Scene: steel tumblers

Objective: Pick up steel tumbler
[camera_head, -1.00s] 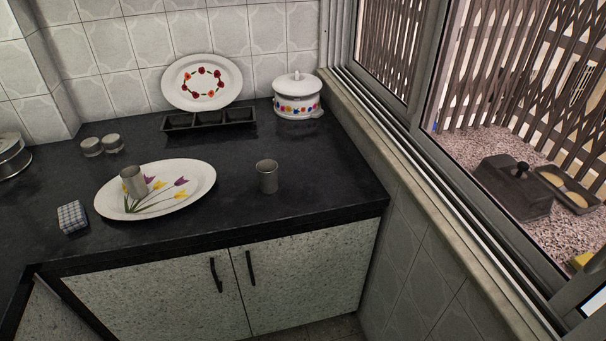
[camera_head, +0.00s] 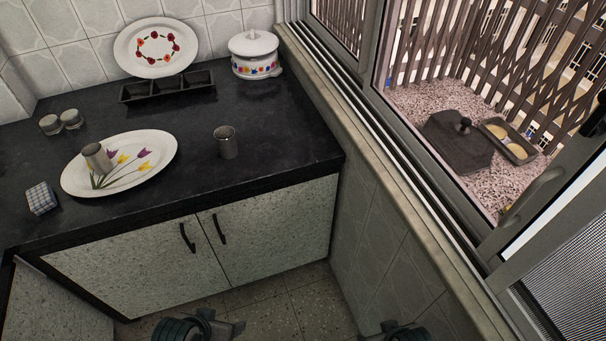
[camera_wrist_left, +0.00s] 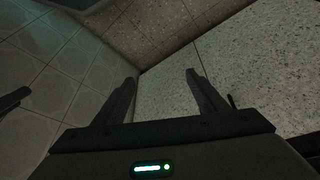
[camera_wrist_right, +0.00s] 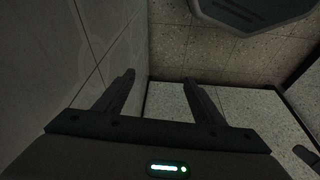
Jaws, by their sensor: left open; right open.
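A steel tumbler (camera_head: 226,142) stands upright on the dark counter, right of the oval plate. A second steel tumbler (camera_head: 97,158) is on the oval plate with tulips (camera_head: 150,172) and looks tilted. My left gripper (camera_head: 238,327) is low at the bottom of the head view, in front of the cabinets and below the counter. In the left wrist view its two fingers (camera_wrist_left: 160,85) are apart with nothing between them. My right gripper (camera_wrist_right: 160,85) is open and empty in its wrist view. Only a dark part of the right arm shows at the head view's bottom edge.
A checked block (camera_head: 41,198) and two small jars (camera_head: 61,121) are at the counter's left. A black three-part tray (camera_head: 167,87), a flowered plate (camera_head: 128,50) and a lidded pot (camera_head: 254,58) stand along the back. A window ledge (camera_head: 345,115) bounds the right side.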

